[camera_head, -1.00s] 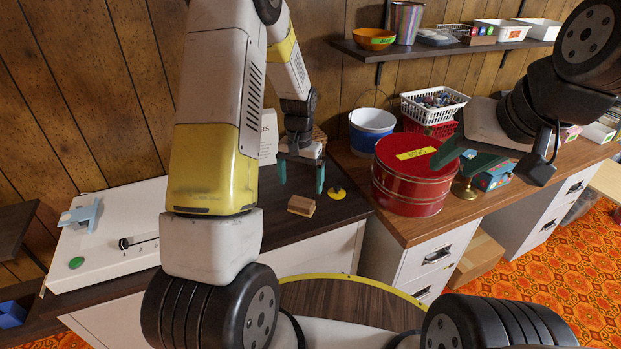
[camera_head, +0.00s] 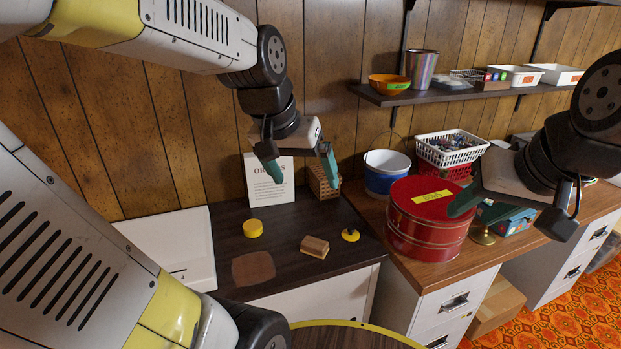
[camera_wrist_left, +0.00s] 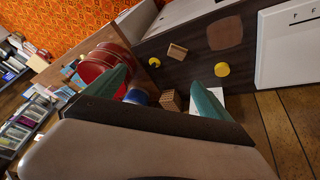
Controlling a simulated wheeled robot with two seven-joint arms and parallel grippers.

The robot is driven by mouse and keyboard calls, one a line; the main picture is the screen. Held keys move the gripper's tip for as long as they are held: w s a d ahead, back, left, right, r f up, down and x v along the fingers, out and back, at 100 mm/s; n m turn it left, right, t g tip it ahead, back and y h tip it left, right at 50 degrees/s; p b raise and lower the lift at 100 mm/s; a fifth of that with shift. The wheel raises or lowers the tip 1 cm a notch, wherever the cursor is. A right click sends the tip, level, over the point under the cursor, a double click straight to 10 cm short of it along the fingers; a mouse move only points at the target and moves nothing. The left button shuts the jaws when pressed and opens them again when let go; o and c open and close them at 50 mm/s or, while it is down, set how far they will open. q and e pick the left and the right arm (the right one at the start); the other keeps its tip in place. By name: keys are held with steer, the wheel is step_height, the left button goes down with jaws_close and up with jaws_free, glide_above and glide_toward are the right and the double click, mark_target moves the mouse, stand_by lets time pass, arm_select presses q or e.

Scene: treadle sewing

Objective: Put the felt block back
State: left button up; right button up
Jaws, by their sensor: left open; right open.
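A small tan block (camera_head: 314,247), which looks like the felt block, lies on the dark tabletop (camera_head: 290,272). It also shows in the left wrist view (camera_wrist_left: 177,51). A flat brown patch (camera_head: 253,268) is on the tabletop to its left, apart from it; the patch also shows in the left wrist view (camera_wrist_left: 224,34). My left gripper (camera_head: 303,175) is open and empty, raised above the back of the tabletop, with the block well clear of its fingers.
A yellow round piece (camera_head: 253,228) and a yellow-and-black item (camera_head: 351,233) stand near the block. The red tin (camera_head: 428,237), blue bucket (camera_head: 386,172) and white basket (camera_head: 450,150) are at right.

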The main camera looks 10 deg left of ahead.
arm_select(q)
steer(key=s+r+t, duration=0.1)
steer(key=s, duration=0.5)
steer(key=shift+s+d+r, duration=0.25)
steer(key=shift+d+r, duration=0.05)
